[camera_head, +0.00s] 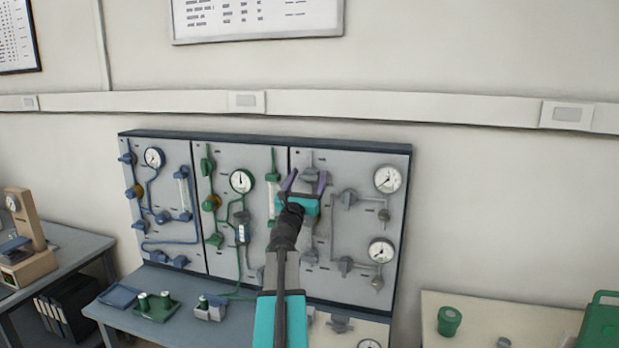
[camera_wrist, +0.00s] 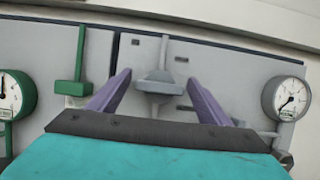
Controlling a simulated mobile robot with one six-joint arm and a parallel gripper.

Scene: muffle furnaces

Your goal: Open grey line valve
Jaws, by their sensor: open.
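A grey valve (camera_wrist: 160,78) with a flat handle and a short stem above it sits at the top left of the right-hand panel (camera_head: 355,160). In the head view the valve (camera_head: 308,171) shows just behind my fingertips. My gripper (camera_head: 307,180) is open, with its two purple fingers pointing at the panel. In the wrist view my gripper (camera_wrist: 160,88) has one finger on each side of the valve, with gaps showing. I cannot tell how deep the fingers reach. My arm hides part of the panel's lower left.
A green valve (camera_wrist: 77,72) is close on the left. The bench (camera_head: 180,325) below carries a green tray (camera_head: 157,311).

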